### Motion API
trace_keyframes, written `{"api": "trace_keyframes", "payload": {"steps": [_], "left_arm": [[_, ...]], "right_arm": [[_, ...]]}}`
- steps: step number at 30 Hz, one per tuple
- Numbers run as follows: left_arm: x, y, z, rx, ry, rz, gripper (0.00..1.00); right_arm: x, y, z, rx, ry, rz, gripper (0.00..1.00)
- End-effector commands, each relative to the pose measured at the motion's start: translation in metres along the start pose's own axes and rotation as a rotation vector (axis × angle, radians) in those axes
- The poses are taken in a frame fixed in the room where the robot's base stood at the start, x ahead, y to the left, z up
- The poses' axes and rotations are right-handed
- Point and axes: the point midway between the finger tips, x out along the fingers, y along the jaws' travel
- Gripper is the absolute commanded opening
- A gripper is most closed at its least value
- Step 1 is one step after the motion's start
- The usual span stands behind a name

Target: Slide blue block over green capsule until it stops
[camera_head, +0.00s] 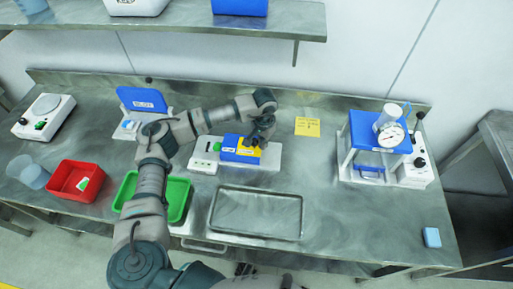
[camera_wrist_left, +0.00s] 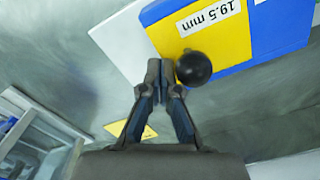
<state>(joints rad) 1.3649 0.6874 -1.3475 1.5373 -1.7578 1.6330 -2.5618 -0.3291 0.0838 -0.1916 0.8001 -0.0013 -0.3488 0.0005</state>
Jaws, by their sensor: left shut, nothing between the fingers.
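The blue block (camera_head: 230,142) with a yellow face sits on a white base plate (camera_head: 269,158) at the middle of the bench. In the left wrist view the blue block (camera_wrist_left: 237,57) shows a "19.5 mm" label and a black ball knob (camera_wrist_left: 194,68) in front of its yellow face. A small green thing (camera_head: 217,146), likely the green capsule, shows just left of the block; the wrist view does not show it. My left gripper (camera_head: 258,143) is at the block's right part. In the wrist view its shut, empty fingertips (camera_wrist_left: 160,68) are beside the knob; contact is unclear.
A metal tray (camera_head: 257,236) lies in front of the base plate, with a green bin (camera_head: 182,205) and red bin (camera_head: 61,193) to its left. A blue-topped gauge device (camera_head: 365,128) stands at right. A yellow note (camera_head: 307,127) lies behind; bench around it is clear.

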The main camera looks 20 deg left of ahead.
Motion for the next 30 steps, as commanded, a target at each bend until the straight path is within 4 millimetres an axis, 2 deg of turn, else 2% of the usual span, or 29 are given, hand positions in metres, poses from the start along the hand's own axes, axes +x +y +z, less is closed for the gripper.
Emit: {"api": "trace_keyframes", "payload": {"steps": [30], "left_arm": [[0.0, -0.04, 0.023, 0.0, -0.001, 0.0, 0.0]], "right_arm": [[0.002, 0.0, 0.001, 0.0, -0.001, 0.0, 0.72]]}}
